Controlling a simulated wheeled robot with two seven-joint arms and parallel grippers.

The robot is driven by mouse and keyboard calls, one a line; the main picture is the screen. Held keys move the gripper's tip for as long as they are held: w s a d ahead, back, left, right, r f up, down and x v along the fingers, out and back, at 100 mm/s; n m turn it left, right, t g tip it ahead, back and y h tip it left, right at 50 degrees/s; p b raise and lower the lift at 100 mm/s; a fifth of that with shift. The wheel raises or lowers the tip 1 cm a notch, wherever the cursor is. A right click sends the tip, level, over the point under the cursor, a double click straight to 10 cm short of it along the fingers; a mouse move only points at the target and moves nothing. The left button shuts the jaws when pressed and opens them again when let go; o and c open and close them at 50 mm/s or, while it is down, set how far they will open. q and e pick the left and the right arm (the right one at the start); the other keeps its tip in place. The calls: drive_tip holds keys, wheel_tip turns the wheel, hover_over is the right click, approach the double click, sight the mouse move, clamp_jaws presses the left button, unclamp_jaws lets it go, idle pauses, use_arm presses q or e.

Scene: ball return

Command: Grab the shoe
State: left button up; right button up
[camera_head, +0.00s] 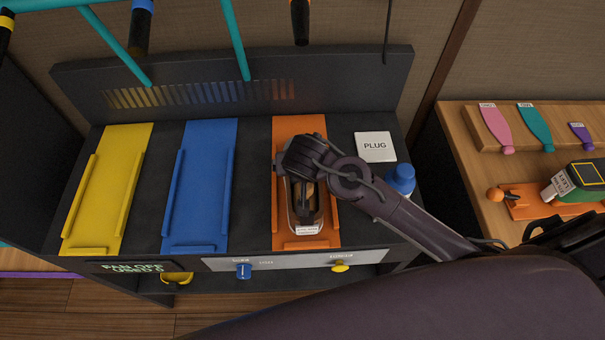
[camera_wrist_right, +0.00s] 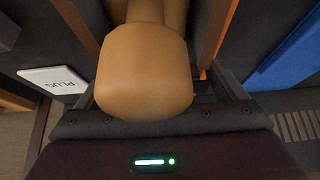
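The shoe (camera_head: 294,218) lies lengthwise in the orange lane (camera_head: 291,127) of the dark rack, with a white label at its near end. My right gripper (camera_head: 304,178) is over its far part, and my wrist hides much of it. In the right wrist view a smooth tan rounded part, apparently of the shoe (camera_wrist_right: 145,75), fills the middle between my spread fingers. A gap shows on its right side, so the gripper looks open around it. Whether a finger touches it I cannot tell. My left gripper is not in view.
Left of the orange lane are a blue lane (camera_head: 200,180) and a yellow lane (camera_head: 108,185), both empty. A white PLUG plate (camera_head: 375,146) and a blue bottle-like object (camera_head: 401,179) are at the right. A wooden shelf (camera_head: 460,135) holds paddle-shaped items further right.

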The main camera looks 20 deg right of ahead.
drive_tip(key=c, duration=0.7)
drive_tip(key=shift+c, duration=0.6)
drive_tip(key=shift+r, duration=0.15)
